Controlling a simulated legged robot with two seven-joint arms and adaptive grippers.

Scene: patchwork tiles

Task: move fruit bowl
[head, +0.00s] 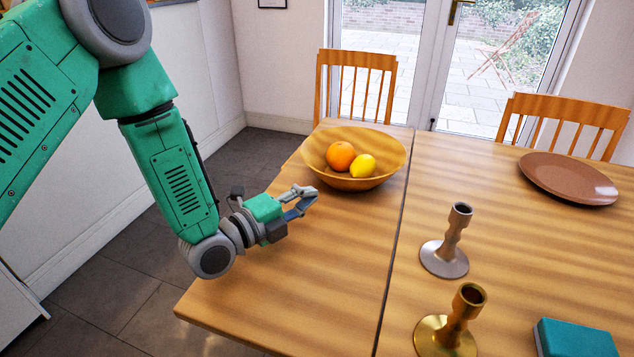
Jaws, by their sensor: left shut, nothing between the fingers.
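The fruit bowl (352,158) is a wide wooden bowl standing upright on the far left part of the wooden table (340,240). It holds an orange (341,156) and a yellow lemon (363,166). My left gripper (312,193) is just in front of the bowl, on its near left side, low over the table. Its fingers are closed with nothing between them. Whether a fingertip touches the bowl's wall I cannot tell. My right gripper is not in view.
A silver candle holder (446,246) and a brass one (454,328) stand right of the table's seam. A brown plate (568,178) lies at the far right, a teal box (576,339) at the near right. Two chairs (357,62) stand behind. The table's near left area is clear.

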